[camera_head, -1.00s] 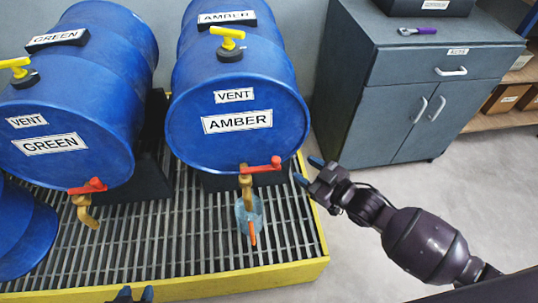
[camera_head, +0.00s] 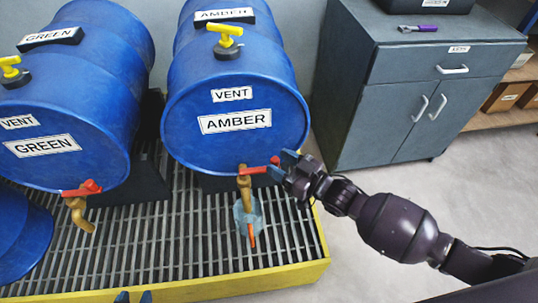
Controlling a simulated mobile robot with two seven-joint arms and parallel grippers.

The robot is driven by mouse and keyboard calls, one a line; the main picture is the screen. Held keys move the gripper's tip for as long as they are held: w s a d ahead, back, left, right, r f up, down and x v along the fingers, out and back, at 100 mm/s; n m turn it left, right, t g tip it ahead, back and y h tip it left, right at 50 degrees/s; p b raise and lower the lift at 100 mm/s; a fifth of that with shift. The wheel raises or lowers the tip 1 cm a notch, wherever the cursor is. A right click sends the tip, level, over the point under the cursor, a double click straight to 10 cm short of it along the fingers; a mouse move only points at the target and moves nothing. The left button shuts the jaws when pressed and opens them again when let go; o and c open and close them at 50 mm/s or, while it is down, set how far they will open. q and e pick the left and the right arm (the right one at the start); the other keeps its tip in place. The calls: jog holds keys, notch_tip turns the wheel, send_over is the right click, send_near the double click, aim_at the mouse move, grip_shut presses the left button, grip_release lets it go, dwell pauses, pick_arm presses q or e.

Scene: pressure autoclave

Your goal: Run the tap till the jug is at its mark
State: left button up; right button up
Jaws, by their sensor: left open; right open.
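The blue AMBER drum (camera_head: 237,135) lies on its side with a brass tap (camera_head: 244,190) at its lower front. The tap's red lever (camera_head: 259,168) points right, across the spout. The clear bluish jug (camera_head: 240,228) stands on the grating under the spout, with an orange strip on it; I cannot make out its liquid level. My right gripper (camera_head: 282,165) is open, its blue fingertips at the right end of the red lever; I cannot tell if they touch it. My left gripper (camera_head: 133,298) is open at the bottom edge, only its blue fingertips showing, away from the taps.
The GREEN drum (camera_head: 62,110) stands left with its own red-levered tap (camera_head: 80,200). Yellow vent handles (camera_head: 228,33) top the drums. The grating has a yellow rim (camera_head: 250,283). A grey cabinet (camera_head: 400,90) stands at the right, with clear floor before it.

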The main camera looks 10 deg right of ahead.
aim_at(259, 168)
jog(key=shift+x, duration=1.95)
grip_shut()
